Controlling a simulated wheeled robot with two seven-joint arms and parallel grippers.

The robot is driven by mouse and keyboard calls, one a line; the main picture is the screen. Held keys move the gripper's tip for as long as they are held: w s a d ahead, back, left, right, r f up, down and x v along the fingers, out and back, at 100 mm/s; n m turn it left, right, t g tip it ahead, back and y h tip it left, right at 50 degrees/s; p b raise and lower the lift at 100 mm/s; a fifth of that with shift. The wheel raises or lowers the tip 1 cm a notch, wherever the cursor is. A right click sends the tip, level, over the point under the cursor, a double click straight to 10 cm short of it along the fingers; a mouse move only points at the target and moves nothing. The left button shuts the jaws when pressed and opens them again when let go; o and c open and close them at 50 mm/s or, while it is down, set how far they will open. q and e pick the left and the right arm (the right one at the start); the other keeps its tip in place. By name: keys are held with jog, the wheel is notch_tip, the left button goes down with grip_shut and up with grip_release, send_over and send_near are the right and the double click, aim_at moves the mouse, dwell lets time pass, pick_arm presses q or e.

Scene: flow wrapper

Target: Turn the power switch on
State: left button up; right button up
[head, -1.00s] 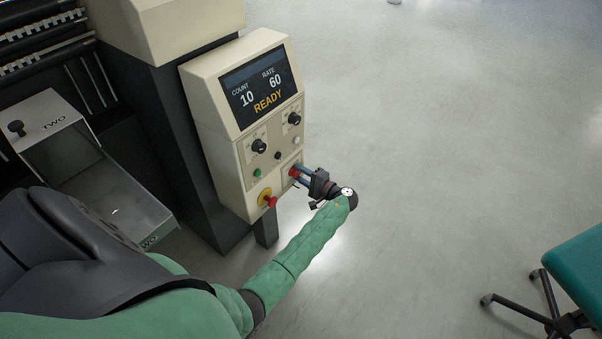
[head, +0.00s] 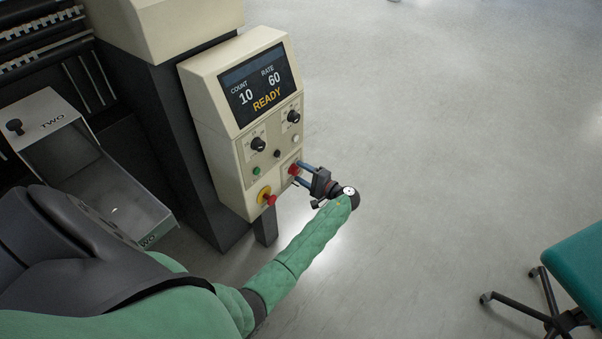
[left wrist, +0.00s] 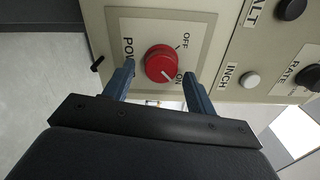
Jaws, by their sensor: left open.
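The power switch is a round red knob (left wrist: 161,63) on a square plate lettered POW, partly hidden, with OFF and ON marks. In the head view the red knob (head: 292,170) sits low on the right side of the control panel (head: 227,150). My left gripper (head: 298,175) is open in front of it. In the left wrist view the two blue fingers (left wrist: 160,76) stand on either side of the knob, with gaps visible and nothing held. My right gripper is not in view.
The screen (head: 259,85) reads COUNT 10, RATE 60, READY. A red emergency button on a yellow base (head: 267,197) is close to the lower left of the switch. A white INCH button (left wrist: 250,79) is beside it. A teal chair (head: 575,270) stands right; floor between is clear.

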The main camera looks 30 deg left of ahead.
pick_arm(q)
jog(key=d, duration=0.7)
jog(key=shift+s+b, duration=0.25)
jog(key=shift+b, duration=0.05)
